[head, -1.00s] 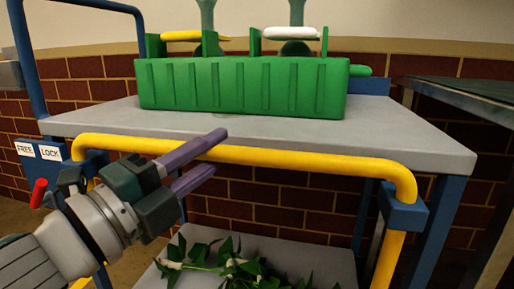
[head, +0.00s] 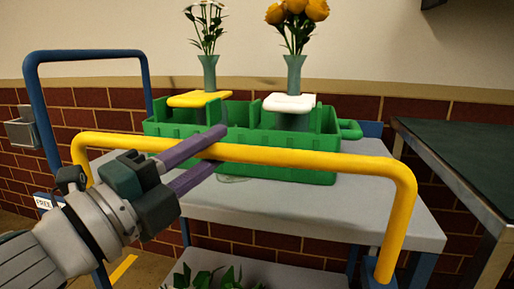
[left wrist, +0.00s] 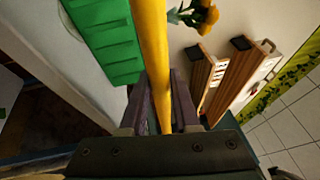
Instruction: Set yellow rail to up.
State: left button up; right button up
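The yellow rail (head: 290,157) is a bent bar across the front of the cart. It stands raised above the tabletop, in front of the green crate. My left gripper (head: 207,160) is at its left part, one finger above and one below the bar. The rail's right leg goes down to a blue bracket (head: 378,275). A label reading FREE (head: 45,202) is partly visible at the left; my gripper hides the area beside it. My right gripper is not in view.
The green crate (head: 290,165) on the grey tabletop (head: 330,205) holds two vases, one with white flowers (head: 207,22), one with yellow flowers (head: 297,12). Green leaves (head: 205,279) lie on the lower shelf. A dark table (head: 465,150) stands at right.

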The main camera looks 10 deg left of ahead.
pick_arm(q)
jog(key=o, duration=0.4)
jog(key=shift+r, duration=0.35)
jog(key=shift+o, duration=0.2)
jog(key=shift+f, duration=0.1)
jog(key=v, duration=1)
